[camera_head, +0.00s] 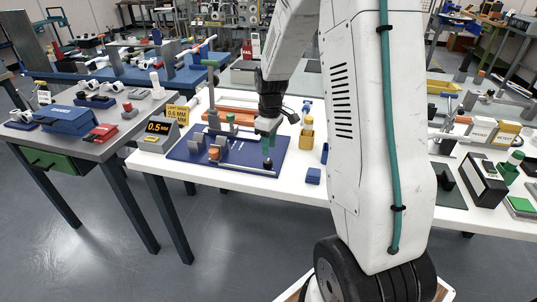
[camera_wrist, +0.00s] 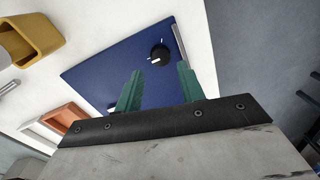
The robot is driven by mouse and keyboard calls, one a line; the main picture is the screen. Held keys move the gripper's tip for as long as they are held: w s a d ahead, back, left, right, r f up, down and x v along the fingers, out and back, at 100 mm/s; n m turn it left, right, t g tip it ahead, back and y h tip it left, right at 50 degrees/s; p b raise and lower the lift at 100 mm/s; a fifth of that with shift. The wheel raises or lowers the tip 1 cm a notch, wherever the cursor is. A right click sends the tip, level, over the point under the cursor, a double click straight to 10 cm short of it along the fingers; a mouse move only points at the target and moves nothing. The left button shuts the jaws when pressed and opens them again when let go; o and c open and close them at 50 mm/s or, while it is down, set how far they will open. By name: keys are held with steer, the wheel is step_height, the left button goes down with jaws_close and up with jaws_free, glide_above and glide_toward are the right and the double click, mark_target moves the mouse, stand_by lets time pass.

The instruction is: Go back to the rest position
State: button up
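My gripper (camera_head: 267,140) hangs from my arm over the right part of a blue board (camera_head: 185,150) on the white table. In the wrist view my gripper's two green fingers (camera_wrist: 157,90) stand apart with nothing between them. A black knob with a white mark (camera_wrist: 159,54) sits on the blue board (camera_wrist: 110,66) just beyond the fingertips. In the head view the dark knob (camera_head: 267,164) shows just below the fingers. I cannot tell whether the fingers touch it.
A yellow holder (camera_head: 306,136) and a small blue block (camera_head: 313,176) are right of the board. Clamps and posts stand on the board's left part. A grey bench (camera_head: 120,125) is at the left. A black box (camera_head: 484,181) is at the right. The front floor is clear.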

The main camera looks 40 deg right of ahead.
steer(key=shift+r, duration=0.9)
steer(key=shift+m, duration=0.3)
steer(key=s+a+r+m, duration=0.1)
steer(key=s+a+r, duration=0.4)
steer(key=s, duration=0.4)
steer(key=s+a+r+m+t, duration=0.1)
steer(key=s+a+r+m, duration=0.1)
steer(key=s+a+r, duration=0.4)
steer(key=s+a+r+m, duration=0.2)
steer(key=s+a+r, duration=0.4)
steer(key=s, duration=0.6)
steer(key=shift+s+a+r+t+h, duration=0.2)
steer(key=shift+s+a+t+h, duration=0.05)
steer(key=shift+a+t+h, duration=0.05)
